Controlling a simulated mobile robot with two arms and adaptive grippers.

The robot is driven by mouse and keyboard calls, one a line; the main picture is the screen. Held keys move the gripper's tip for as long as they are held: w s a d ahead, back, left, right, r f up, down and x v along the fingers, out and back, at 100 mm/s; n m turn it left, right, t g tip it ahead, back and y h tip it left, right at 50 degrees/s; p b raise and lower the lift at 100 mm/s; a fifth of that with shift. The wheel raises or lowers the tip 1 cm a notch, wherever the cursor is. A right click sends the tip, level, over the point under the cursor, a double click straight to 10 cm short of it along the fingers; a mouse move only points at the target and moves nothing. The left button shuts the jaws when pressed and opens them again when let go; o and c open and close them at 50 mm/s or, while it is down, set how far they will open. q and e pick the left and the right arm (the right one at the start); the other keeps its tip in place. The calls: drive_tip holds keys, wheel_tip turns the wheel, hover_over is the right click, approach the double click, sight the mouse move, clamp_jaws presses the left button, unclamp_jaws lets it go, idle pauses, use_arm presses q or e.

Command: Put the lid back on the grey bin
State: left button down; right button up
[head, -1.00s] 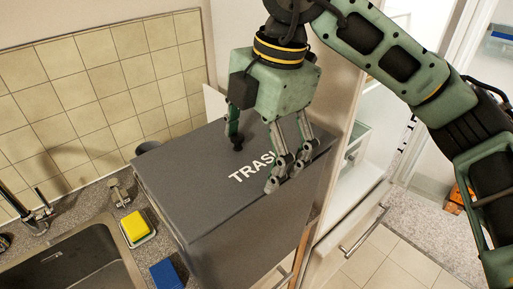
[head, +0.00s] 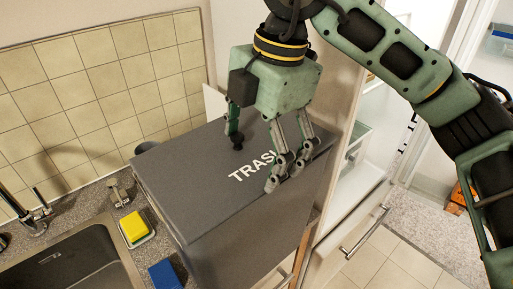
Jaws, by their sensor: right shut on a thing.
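The grey bin (head: 240,252) stands on the counter at the centre of the head view. Its flat grey lid (head: 185,185), marked with white "TRASH" lettering, lies over the top of the bin. I see no clear gap between them, but I cannot tell whether the lid is fully seated. My right gripper (head: 258,158) reaches down from above to the lid's right part. Its fingers are apart on either side of the lettering, and it is shut on the lid; the exact grip is hard to see. My left gripper is not in view.
A sink (head: 75,262) with a tap (head: 35,222) is at the lower left. A yellow sponge (head: 134,227) and a blue block (head: 165,275) lie between sink and bin. A tiled wall (head: 90,90) rises behind.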

idle(0.3)
drive_tip(key=o, duration=1)
drive_tip(key=shift+r+p, duration=2.1)
drive_tip(key=shift+r, duration=1.45)
drive_tip(key=shift+c, duration=0.4)
clamp_jaws()
